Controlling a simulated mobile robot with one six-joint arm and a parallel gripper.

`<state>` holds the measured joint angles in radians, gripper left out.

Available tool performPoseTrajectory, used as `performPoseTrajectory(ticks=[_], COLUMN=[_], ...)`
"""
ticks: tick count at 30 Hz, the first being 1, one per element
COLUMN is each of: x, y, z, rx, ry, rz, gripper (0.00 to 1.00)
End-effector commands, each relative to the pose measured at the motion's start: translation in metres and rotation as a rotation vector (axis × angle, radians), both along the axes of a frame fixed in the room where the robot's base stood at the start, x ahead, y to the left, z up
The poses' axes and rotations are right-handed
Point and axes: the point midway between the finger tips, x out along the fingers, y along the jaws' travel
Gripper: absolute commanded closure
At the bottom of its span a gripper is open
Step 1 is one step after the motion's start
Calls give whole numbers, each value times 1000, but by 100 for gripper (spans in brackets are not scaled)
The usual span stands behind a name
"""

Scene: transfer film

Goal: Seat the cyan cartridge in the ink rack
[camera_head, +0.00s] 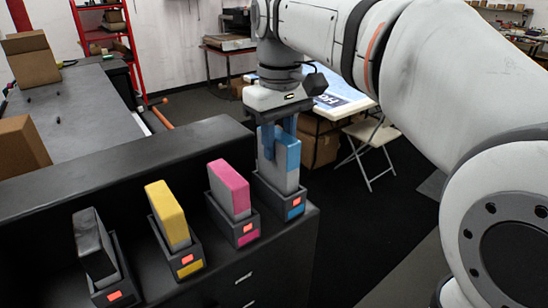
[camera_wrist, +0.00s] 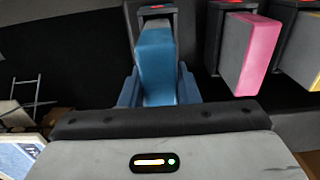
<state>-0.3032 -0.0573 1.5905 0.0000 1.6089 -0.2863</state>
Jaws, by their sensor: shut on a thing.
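The cyan cartridge (camera_head: 289,157) has a blue upper part and a grey lower part. It stands upright at the rightmost slot of the ink rack (camera_head: 268,197), which has a cyan label (camera_head: 295,211) and a lit red light (camera_head: 297,201). Its lower end is at the slot's mouth; I cannot tell how deep it sits. My gripper (camera_head: 279,147) is above the slot, shut on the cartridge with one blue finger on each side. In the wrist view the cartridge (camera_wrist: 155,65) lies between the fingers of my gripper (camera_wrist: 158,88), in line with the slot (camera_wrist: 156,12).
Magenta (camera_head: 230,188), yellow (camera_head: 167,213) and dark grey (camera_head: 94,246) cartridges stand in the slots to the left, each slot with a red light. The magenta one is closest to my gripper. A raised dark ledge (camera_head: 120,168) runs behind the rack.

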Motion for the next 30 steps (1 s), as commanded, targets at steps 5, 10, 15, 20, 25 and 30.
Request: performPoseTrajectory(ticks=[5, 10, 15, 20, 25, 30], x=[0, 0, 0, 0, 0, 0], y=[0, 1, 1, 1, 1, 1], z=[-27, -33, -33, -36, -36, -36], rx=[0, 1, 1, 1, 1, 1], ry=[1, -1, -1, -1, -1, -1], rz=[1, 1, 1, 1, 2, 2], gripper=[100, 100, 100, 68, 54, 49])
